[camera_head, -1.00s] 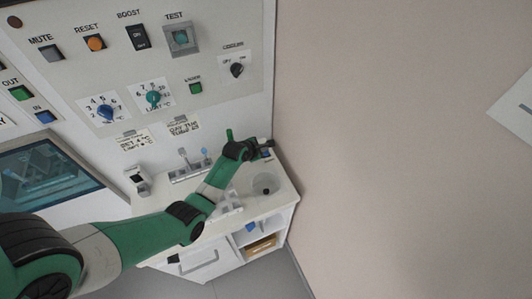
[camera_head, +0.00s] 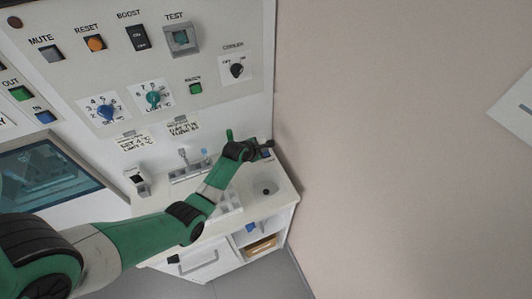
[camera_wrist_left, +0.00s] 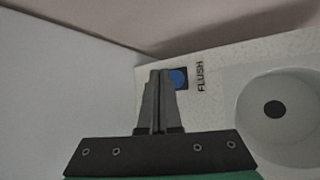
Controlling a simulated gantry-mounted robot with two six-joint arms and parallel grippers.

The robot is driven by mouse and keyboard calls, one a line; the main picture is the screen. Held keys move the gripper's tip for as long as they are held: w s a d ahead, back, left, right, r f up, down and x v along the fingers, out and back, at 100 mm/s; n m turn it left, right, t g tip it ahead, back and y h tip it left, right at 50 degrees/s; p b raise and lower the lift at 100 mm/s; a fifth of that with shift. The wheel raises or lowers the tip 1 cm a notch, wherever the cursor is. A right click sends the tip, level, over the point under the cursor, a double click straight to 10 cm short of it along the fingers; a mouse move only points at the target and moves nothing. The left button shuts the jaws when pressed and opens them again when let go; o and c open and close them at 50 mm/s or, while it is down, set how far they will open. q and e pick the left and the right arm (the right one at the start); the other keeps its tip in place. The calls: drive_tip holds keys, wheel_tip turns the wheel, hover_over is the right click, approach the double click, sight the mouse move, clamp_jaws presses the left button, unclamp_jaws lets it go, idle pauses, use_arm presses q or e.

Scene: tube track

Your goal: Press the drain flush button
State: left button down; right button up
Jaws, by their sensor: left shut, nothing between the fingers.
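The blue flush button (camera_wrist_left: 180,79) sits in a dark square frame beside the printed word FLUSH on a pale counter in the left wrist view. My left gripper (camera_wrist_left: 158,76) is shut and empty. Its fingertips overlap the left edge of the button's frame in that view; I cannot tell whether they touch the button. In the head view my left gripper (camera_head: 264,146) is over the counter's back right corner, near the wall, and hides much of the button. The round drain basin (camera_wrist_left: 289,127) with a dark hole lies right of the button. My right gripper is not in view.
The counter (camera_head: 285,197) also carries a rack of tubes (camera_head: 188,172) and a small white device (camera_head: 138,181). A control panel (camera_head: 205,60) with knobs and buttons stands behind.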

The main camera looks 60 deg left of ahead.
use_arm(q)
drive_tip(key=shift+f, duration=0.15)
idle(0.4)
drive_tip(key=shift+f, duration=0.3)
drive_tip(key=shift+f+b, duration=0.45)
drive_tip(key=shift+b, duration=0.15)
idle(0.5)
drive_tip(key=shift+r+p, duration=0.9)
wheel_tip(320, 180, up, 5)
drive_tip(key=p, duration=0.5)
